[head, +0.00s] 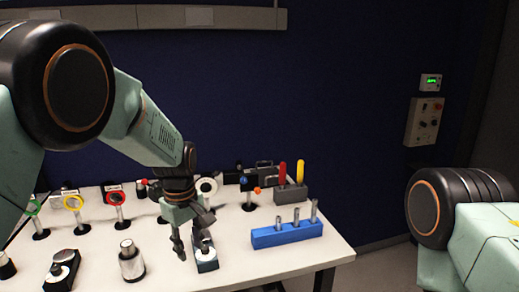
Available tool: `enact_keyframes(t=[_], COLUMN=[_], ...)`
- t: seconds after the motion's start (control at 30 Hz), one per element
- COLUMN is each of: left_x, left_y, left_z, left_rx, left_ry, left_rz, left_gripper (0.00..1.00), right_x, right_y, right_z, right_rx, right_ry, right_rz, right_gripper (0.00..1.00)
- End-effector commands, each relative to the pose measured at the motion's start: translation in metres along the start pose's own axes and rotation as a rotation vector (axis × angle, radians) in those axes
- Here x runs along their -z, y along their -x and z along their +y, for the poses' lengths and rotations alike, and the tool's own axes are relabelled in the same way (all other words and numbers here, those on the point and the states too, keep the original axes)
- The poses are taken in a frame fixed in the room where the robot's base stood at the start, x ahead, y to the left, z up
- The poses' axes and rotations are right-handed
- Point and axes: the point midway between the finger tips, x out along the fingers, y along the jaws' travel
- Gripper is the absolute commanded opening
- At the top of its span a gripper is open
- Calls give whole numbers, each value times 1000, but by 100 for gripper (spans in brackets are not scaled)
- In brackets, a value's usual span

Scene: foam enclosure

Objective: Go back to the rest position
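My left arm comes in from the left and reaches down over the white table (232,272). My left gripper (192,244) points down at the middle of the table, its fingers apart. It is just above and beside a small dark block-shaped device (206,264) with an upright metal part. I see nothing held between the fingers; whether a finger touches the device I cannot tell. At the right edge only a part of my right arm shows; its gripper is out of view.
A blue block with metal pegs (287,236) stands on the right of the table. Behind it is a grey holder with red and yellow handles (291,192). A metal cylinder (131,264) stands left of my gripper. Several coloured rings on stands line the back left. A control box (424,122) is on the wall.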

Motion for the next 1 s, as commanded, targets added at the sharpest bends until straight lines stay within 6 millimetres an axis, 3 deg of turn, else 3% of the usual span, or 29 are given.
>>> enact_keyframes(t=[0.3, 0.37, 0.47, 0.67, 0.8, 1.0], left_x=[20, 22, 20, -4, -38, -101], left_y=[-21, -31, -63, -158, -223, -295], left_z=[11, 7, -8, -70, -129, -219], left_rx=[-122, -139, -158, -160, -141, -102], left_ry=[-218, -267, -364, -586, -718, -849], left_rz=[140, 168, 215, 283, 292, 239], left_gripper=[34, 34, 34, 34, 34, 34], right_x=[0, 0, 0, 0, 0, 0], right_y=[0, -2, -9, -40, -65, -104], right_z=[0, 0, 0, 0, 0, 1], right_rx=[0, 0, 0, 0, 0, 0], right_ry=[0, 0, 0, 0, 0, 0], right_rz=[0, 0, 0, 0, -1, -1], right_gripper=[40, 40, 40, 40, 40, 40])
